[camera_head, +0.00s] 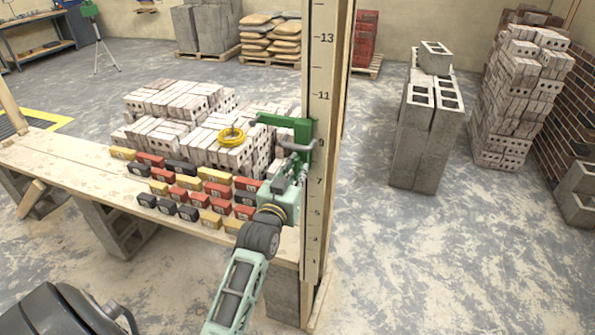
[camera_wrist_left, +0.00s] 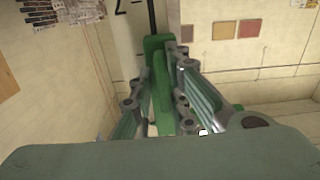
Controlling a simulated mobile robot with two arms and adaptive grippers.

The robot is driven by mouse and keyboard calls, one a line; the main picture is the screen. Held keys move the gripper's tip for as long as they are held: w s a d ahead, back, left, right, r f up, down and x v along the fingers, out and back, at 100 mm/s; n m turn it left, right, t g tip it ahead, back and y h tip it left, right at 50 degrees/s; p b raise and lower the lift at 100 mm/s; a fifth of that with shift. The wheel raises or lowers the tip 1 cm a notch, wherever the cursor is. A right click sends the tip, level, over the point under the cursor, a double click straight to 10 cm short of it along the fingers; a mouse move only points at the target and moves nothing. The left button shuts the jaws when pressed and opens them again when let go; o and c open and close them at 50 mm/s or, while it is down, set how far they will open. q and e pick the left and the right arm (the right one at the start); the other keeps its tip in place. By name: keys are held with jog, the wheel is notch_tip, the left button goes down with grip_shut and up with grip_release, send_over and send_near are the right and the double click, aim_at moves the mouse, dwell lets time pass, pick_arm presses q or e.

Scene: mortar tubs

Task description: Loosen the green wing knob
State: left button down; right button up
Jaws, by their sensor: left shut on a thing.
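A green clamp (camera_head: 290,125) sits on the upright measuring post (camera_head: 318,90), with a green arm reaching left and a grey bent handle below it. My left gripper (camera_head: 299,165) is at the post, just under the clamp. In the left wrist view, the green wing knob (camera_wrist_left: 162,92) stands upright between the fingers. My left gripper (camera_wrist_left: 160,82) is shut on it there, with a finger on either side. In the head view the fingers and handle hide most of the knob. My right gripper is not in view.
A wooden plank bench (camera_head: 60,158) carries rows of small red, black and yellow blocks (camera_head: 185,182) left of my left arm. Light brick stacks (camera_head: 180,105) and a yellow coil (camera_head: 231,137) are behind. Grey blocks (camera_head: 427,125) stand right of the post, with clear floor before them.

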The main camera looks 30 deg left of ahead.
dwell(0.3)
pick_arm(q)
jog(key=c, duration=1.7)
grip_release()
jog(key=shift+s, duration=0.1)
jog(key=v, duration=1.2)
jog(key=shift+f, duration=0.2)
